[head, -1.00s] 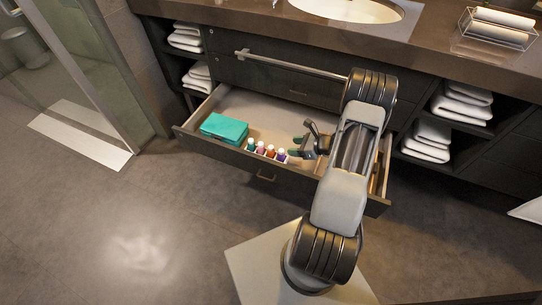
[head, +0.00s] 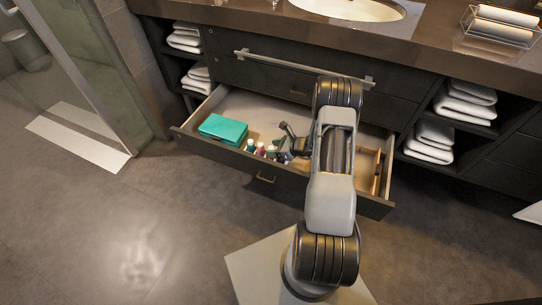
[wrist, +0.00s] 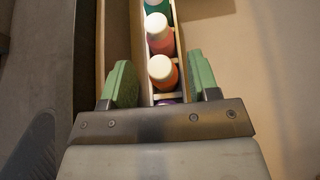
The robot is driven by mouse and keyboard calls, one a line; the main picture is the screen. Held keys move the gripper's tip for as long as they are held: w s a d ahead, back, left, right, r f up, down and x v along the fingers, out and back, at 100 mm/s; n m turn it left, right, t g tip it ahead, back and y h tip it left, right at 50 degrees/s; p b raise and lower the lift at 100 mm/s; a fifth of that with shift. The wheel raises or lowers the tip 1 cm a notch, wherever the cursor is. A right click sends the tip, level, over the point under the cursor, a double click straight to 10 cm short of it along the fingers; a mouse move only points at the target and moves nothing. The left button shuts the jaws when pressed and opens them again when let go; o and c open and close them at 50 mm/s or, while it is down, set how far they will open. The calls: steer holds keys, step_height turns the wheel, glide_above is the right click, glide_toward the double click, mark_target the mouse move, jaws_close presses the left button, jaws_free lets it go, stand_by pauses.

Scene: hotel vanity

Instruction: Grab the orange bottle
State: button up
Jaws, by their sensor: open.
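The orange bottle (wrist: 165,82) has a white cap and stands in a row of small bottles in a narrow holder; it also shows in the head view (head: 271,153). My gripper (wrist: 162,82) is open, with green pads on either side of the row near the orange bottle. Nothing is held between the pads. A pink-red bottle (wrist: 161,42) and a teal bottle (wrist: 157,8) stand farther up the wrist view. A purple bottle (wrist: 168,102) is mostly hidden by the gripper body.
The row stands inside an open drawer (head: 222,151), near its front wall. A teal box (head: 222,129) lies to the left in the drawer. The drawer floor behind the row looks clear. The counter (head: 240,31) and a cabinet bar (head: 290,66) are above.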

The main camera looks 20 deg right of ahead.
jaws_close()
stand_by(0.5)
